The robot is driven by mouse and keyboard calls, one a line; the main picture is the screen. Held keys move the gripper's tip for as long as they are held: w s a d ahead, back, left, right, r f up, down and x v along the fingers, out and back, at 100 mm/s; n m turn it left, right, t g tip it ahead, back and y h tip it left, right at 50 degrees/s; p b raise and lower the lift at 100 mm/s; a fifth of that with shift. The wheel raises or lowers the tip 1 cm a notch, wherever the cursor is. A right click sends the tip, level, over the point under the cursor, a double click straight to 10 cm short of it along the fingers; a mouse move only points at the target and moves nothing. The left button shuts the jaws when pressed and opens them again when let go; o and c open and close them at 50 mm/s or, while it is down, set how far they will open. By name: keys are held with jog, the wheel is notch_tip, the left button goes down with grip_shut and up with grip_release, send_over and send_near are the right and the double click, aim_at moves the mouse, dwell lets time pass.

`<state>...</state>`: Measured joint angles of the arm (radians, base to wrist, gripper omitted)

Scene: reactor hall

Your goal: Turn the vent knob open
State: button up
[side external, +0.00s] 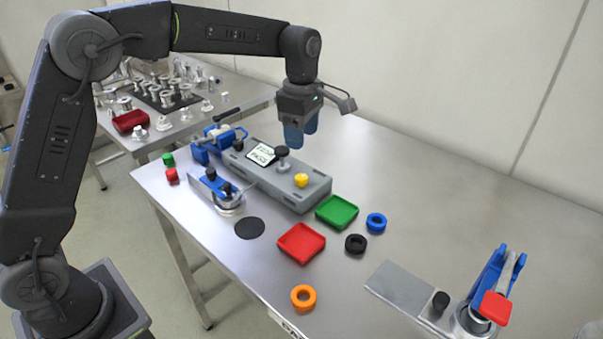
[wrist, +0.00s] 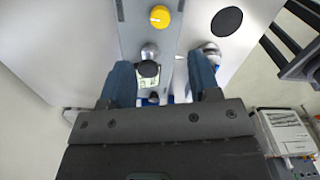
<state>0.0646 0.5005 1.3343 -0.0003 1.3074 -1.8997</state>
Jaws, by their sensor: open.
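A grey box (side external: 316,194) on the steel table carries a yellow knob (side external: 301,180), a black-topped knob on a metal stem (side external: 282,152) and a display reading PASS (side external: 263,154). The frames do not label which knob is the vent knob. My gripper (side external: 300,134) hangs above the box's far side, pointing down, open and empty. In the wrist view, the black-topped knob (wrist: 148,69) shows between the blue fingers of my gripper (wrist: 161,82), apparently below them. The yellow knob (wrist: 160,16) lies beyond the fingertips, toward the top of the picture.
A green tray (side external: 338,212) and a red tray (side external: 301,243) lie beside the box. Blue (side external: 376,222), black (side external: 356,243) and orange (side external: 303,297) rings lie nearby. A blue clamp fixture (side external: 220,186) stands left of the box; another (side external: 490,285) stands front right. The table's back right is clear.

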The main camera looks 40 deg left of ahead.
aim_at(301, 177)
notch_tip(301, 177, down, 11)
jog(key=shift+r, duration=0.1)
jog(key=shift+c, duration=0.2)
jog(key=c, duration=0.9)
